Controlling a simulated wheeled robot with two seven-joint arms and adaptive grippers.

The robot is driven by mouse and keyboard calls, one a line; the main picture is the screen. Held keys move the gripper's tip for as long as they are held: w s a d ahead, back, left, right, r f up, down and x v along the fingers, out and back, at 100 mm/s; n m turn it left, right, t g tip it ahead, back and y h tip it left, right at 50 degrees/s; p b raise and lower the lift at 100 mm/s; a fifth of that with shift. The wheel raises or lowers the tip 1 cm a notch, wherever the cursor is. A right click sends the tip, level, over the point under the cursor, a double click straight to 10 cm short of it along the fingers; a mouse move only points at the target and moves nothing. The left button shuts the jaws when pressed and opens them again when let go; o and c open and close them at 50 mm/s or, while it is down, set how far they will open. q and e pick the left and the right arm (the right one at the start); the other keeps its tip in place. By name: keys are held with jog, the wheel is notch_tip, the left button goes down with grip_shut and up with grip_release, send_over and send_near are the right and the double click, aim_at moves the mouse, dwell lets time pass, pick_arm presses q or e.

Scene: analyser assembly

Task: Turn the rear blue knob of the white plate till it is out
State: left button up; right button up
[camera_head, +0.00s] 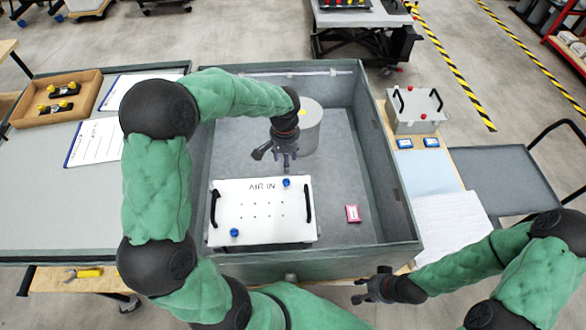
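The white plate (262,222) lies in the grey tray, marked AIR IN, with a black handle at each side. Its rear blue knob (286,183) sits near the back edge, right of the lettering. A front blue knob (234,232) sits at the front left corner. My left gripper (275,162) hangs just behind the rear knob, above and apart from it as far as I can see. Its fingers look spread and nothing shows between them. My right gripper (362,285) is open and empty in front of the tray's front wall, away from the plate.
The tray's grey walls (405,215) surround the plate. A grey cylinder (308,128) stands behind my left gripper. A small red box (353,214) lies right of the plate. A wooden box (88,95) and papers lie left; a silver handled case (416,110) stands right.

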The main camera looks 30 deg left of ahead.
aim_at(286, 181)
pick_arm(q)
jog(key=shift+m, duration=0.9)
jog(key=f, duration=1)
jog(key=shift+s+d+f, duration=0.15)
jog(key=shift+s+f, duration=0.1)
jog(key=shift+f, duration=0.1)
grip_shut()
